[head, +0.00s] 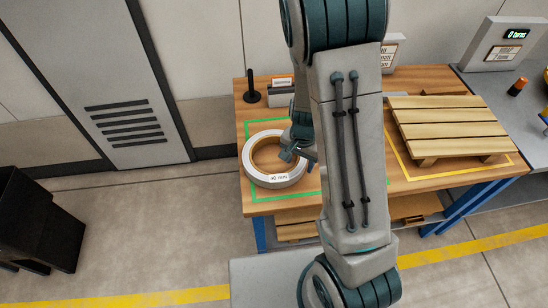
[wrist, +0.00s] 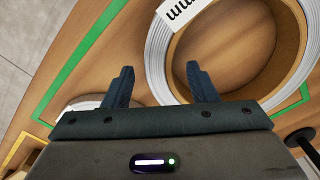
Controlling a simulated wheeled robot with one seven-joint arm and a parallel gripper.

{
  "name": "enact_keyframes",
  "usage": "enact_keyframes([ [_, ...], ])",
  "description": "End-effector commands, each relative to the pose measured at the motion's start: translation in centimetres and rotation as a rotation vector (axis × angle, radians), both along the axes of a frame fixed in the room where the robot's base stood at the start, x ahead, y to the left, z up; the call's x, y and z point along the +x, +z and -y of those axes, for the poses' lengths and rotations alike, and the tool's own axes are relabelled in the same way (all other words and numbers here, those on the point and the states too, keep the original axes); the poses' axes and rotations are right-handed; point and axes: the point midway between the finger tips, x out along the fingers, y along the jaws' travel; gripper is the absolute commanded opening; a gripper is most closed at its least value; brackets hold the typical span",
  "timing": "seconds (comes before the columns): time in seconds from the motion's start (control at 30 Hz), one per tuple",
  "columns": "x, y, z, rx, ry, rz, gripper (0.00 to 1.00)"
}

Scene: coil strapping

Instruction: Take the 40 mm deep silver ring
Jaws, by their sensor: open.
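The silver ring (head: 256,174), with a white label reading 40 mm, lies flat on the wooden table inside a green outline. Its core is brown and its middle is open. In the wrist view the ring (wrist: 158,52) fills the upper right, its label partly cut off. My gripper (head: 292,156) is over the ring's right side in the head view. In the wrist view my gripper (wrist: 160,70) is open and empty, with part of the ring's silver band between its fingers. The right finger overlaps the band's inner edge; contact and height cannot be told.
A slatted wooden pallet (head: 450,127) sits in a yellow outline to the right. Another pale rounded thing (wrist: 82,104) is partly hidden by my gripper. A counter display (head: 502,45) is at back right.

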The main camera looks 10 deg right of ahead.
Motion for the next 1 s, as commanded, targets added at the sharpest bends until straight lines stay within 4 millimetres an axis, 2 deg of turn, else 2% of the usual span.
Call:
enact_keyframes([
  [0.1, -0.1, -1.8, 0.2, -0.001, -0.001, -0.003, 0.52],
  [0.2, 0.0, -2.6, 0.2, -0.002, 0.000, -0.001, 0.52],
  [0.47, 0.0, -2.9, 0.2, -0.001, 0.001, 0.000, 0.52],
  [0.5, 0.0, -2.9, 0.2, -0.001, 0.001, 0.000, 0.47],
  [0.67, 0.0, -2.8, 0.2, -0.001, 0.001, 0.000, 0.02],
  [0.7, 0.0, -2.8, 0.2, -0.001, 0.001, 0.000, 0.00],
  [1.0, 0.2, -2.6, 0.1, -0.001, 0.000, 0.004, 0.00],
])
